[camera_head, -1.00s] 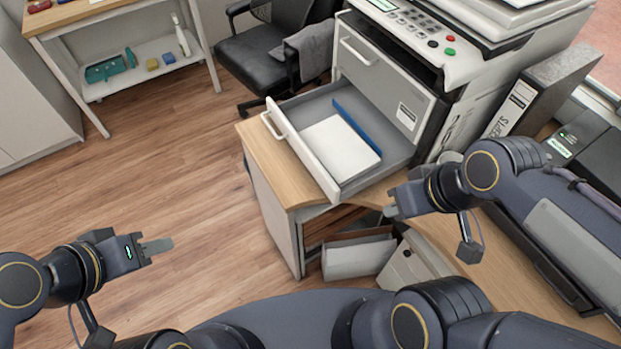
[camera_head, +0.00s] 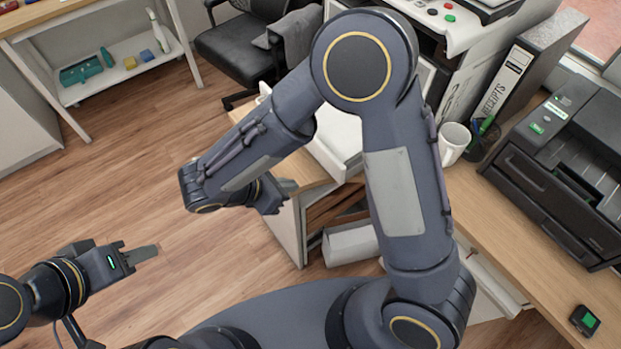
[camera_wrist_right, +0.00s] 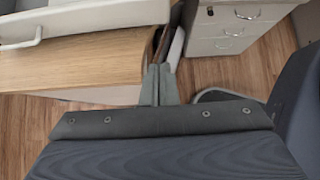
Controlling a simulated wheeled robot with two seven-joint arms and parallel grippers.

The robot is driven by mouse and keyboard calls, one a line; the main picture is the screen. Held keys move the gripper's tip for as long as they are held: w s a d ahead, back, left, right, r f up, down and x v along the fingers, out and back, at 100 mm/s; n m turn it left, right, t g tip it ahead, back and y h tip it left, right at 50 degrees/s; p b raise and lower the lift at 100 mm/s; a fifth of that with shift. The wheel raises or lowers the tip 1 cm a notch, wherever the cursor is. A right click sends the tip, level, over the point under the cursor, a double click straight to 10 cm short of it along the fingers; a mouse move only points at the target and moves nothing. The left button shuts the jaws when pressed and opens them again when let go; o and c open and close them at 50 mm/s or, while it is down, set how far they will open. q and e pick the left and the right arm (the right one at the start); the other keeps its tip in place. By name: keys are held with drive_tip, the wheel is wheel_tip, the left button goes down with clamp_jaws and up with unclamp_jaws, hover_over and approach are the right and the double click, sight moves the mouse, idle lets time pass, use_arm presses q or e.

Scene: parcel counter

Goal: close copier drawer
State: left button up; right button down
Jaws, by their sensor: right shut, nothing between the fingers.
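The copier (camera_head: 466,75) stands on the counter at the top, partly hidden behind my right arm. Its drawer (camera_head: 336,152) is pulled out, with pale paper inside; my arm covers most of it. In the right wrist view the drawer front (camera_wrist_right: 95,14) and its handle (camera_wrist_right: 22,40) show at the top left, over the wooden counter edge. My right gripper (camera_head: 287,188) is shut and empty, in front of the drawer and beside the counter's corner; its fingers (camera_wrist_right: 158,84) are together in the wrist view. My left gripper (camera_head: 143,254) is over the floor at the left, apart from everything; its finger gap cannot be made out.
A white mug (camera_head: 453,142), a pen holder (camera_head: 484,140), a receipts binder (camera_head: 520,75) and a black printer (camera_head: 565,165) stand on the counter at the right. An office chair (camera_head: 240,48) is behind the drawer. The floor at the left is clear.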

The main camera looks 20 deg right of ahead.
sight(336, 177)
drive_tip(key=x, duration=0.4)
drive_tip(key=d+r+p+x, duration=0.1)
drive_tip(key=x, duration=0.3)
drive_tip(key=d+r+x, duration=0.1)
drive_tip(key=x, duration=0.3)
drive_tip(key=shift+w+d+f, duration=0.1)
drive_tip(key=shift+w+d, duration=0.1)
drive_tip(key=shift+w, duration=0.2)
drive_tip(key=w+d+b, duration=0.1)
drive_tip(key=w+d, duration=0.1)
drive_tip(key=d, duration=0.5)
drive_tip(key=w+d+b, duration=0.1)
drive_tip(key=w+d, duration=0.2)
drive_tip(key=d, duration=0.5)
drive_tip(key=w+d+b, duration=0.1)
drive_tip(key=w+d, duration=0.2)
drive_tip(key=d, duration=0.5)
drive_tip(key=shift+w, duration=0.15)
drive_tip(key=shift+w+d, duration=0.1)
drive_tip(key=shift+d, duration=0.15)
drive_tip(key=shift+d+r, duration=0.1)
drive_tip(key=shift+r, duration=0.1)
